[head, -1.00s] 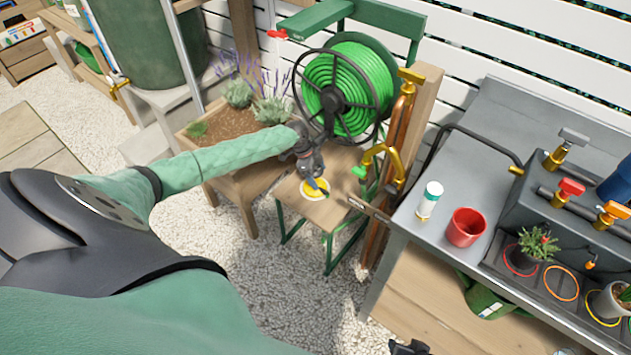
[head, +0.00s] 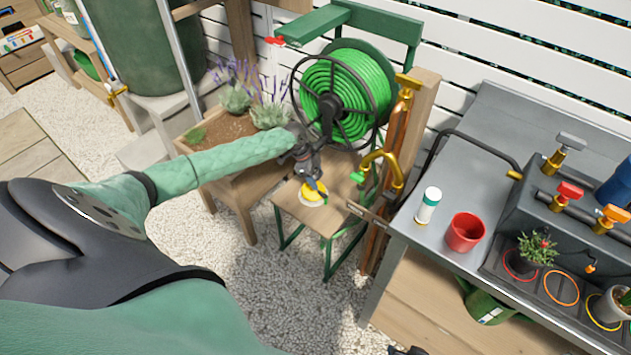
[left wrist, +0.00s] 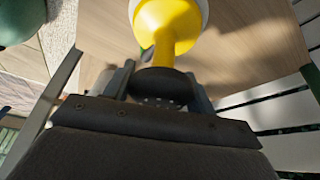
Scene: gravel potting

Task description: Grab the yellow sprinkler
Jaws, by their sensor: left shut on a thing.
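The yellow sprinkler (head: 315,189) has a yellow head with a pale rim and shows at the end of my left arm, over the wooden seat of the green-framed stand. In the left wrist view the yellow sprinkler (left wrist: 166,28) widens away from the jaws, with its narrow neck between the fingers. My left gripper (head: 309,172) is shut on it; it also shows in the left wrist view (left wrist: 155,85). I cannot tell whether the sprinkler touches the seat. My right gripper is not clearly in view; only a dark part shows at the bottom edge.
The wooden seat (head: 342,211) sits under a green hose reel (head: 346,92). A wooden planter with lavender (head: 236,97) is close on the left. A brass tap (head: 388,165) stands on the right, beside a grey bench with a red cup (head: 464,232) and a white bottle (head: 428,206).

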